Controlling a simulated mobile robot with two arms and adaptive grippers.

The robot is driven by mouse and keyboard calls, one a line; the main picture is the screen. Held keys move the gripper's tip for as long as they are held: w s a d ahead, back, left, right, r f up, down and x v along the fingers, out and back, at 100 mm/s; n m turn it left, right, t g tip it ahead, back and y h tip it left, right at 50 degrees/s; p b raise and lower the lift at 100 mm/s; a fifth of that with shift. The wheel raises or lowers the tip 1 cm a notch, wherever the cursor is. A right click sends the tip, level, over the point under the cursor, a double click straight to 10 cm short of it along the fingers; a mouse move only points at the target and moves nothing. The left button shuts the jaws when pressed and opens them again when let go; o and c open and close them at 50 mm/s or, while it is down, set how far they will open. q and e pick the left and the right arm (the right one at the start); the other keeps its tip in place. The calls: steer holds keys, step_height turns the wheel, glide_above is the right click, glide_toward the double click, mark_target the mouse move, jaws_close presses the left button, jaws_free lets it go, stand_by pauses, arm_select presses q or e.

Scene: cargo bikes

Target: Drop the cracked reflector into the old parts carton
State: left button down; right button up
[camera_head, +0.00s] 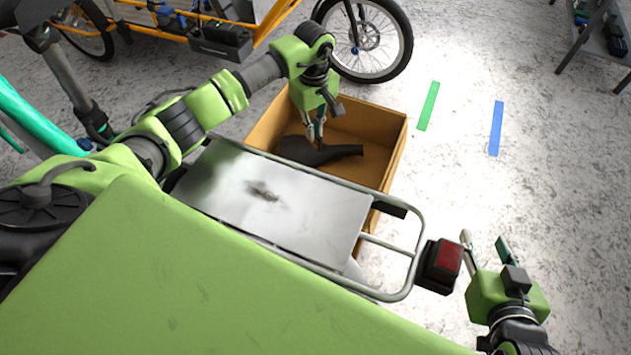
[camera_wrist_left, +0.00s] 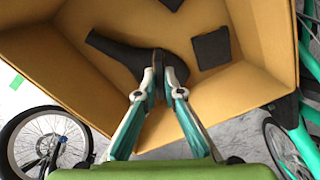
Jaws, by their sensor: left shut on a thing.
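The old parts carton (camera_head: 397,160) is an open brown cardboard box on the floor behind the rack. It also shows in the left wrist view (camera_wrist_left: 262,85). My left gripper (camera_head: 316,138) points down over the carton's opening. In the left wrist view my left gripper (camera_wrist_left: 163,70) is shut on a thin dark piece (camera_wrist_left: 157,60), seen edge-on. It appears to be the cracked reflector, but its face and any crack are hidden. My right gripper (camera_head: 486,243) is open and empty, beside a red-and-black rear light (camera_head: 447,257) at the rack's end.
A black saddle (camera_head: 300,150) lies in the carton; it also shows in the left wrist view (camera_wrist_left: 115,50), with a dark flat block (camera_wrist_left: 210,48). A metal rack plate (camera_head: 270,205) stands in front. A bike wheel (camera_head: 368,40) is behind.

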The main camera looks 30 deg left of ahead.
arm_select(q)
steer(key=c, duration=2.1)
jaws_free()
step_height(320, 180, up, 12)
